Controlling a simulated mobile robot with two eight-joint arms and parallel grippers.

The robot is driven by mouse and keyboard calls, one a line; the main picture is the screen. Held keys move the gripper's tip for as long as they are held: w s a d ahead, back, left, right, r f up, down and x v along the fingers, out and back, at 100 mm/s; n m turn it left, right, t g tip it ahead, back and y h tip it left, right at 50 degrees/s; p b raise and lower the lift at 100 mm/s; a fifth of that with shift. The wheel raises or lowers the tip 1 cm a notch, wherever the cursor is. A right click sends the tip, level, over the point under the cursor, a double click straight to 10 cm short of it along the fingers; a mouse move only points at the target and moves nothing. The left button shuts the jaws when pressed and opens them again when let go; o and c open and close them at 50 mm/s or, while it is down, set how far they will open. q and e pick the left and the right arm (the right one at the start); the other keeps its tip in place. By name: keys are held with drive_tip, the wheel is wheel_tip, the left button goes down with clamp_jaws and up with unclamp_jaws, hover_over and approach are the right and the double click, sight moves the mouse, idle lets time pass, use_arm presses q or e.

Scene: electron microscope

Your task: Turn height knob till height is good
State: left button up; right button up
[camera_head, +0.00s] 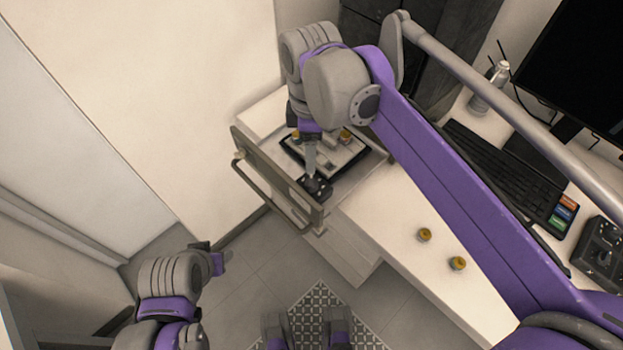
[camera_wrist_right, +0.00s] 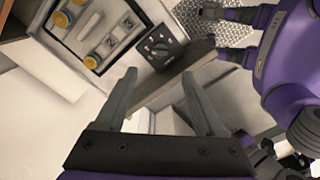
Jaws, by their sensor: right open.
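A small black dial box (camera_wrist_right: 160,48) with white marks around its face sits at the corner of a tray in the right wrist view; it looks like the height knob. In the head view the black box (camera_head: 317,187) lies just below my right gripper (camera_head: 309,165). In the right wrist view my right gripper (camera_wrist_right: 158,80) is open and empty. Its fingertips point toward the box and appear apart from it. I cannot read a height value. My left gripper (camera_head: 220,262) hangs low at the left, away from the knob, and its fingers are too unclear to judge.
The tray (camera_wrist_right: 130,45) holds several gold round pieces and numbered slots. A panel with a handle (camera_head: 250,185) stands at its front. Two gold pieces (camera_head: 424,234) (camera_head: 458,263) lie on the white counter. A keyboard (camera_head: 500,170), bottle (camera_head: 488,88) and monitor stand at the right.

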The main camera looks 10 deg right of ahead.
sight(311, 181)
wheel_tip(311, 181, down, 11)
drive_tip(key=shift+r+b, duration=0.15)
drive_tip(key=shift+b, duration=0.55)
clamp_jaws()
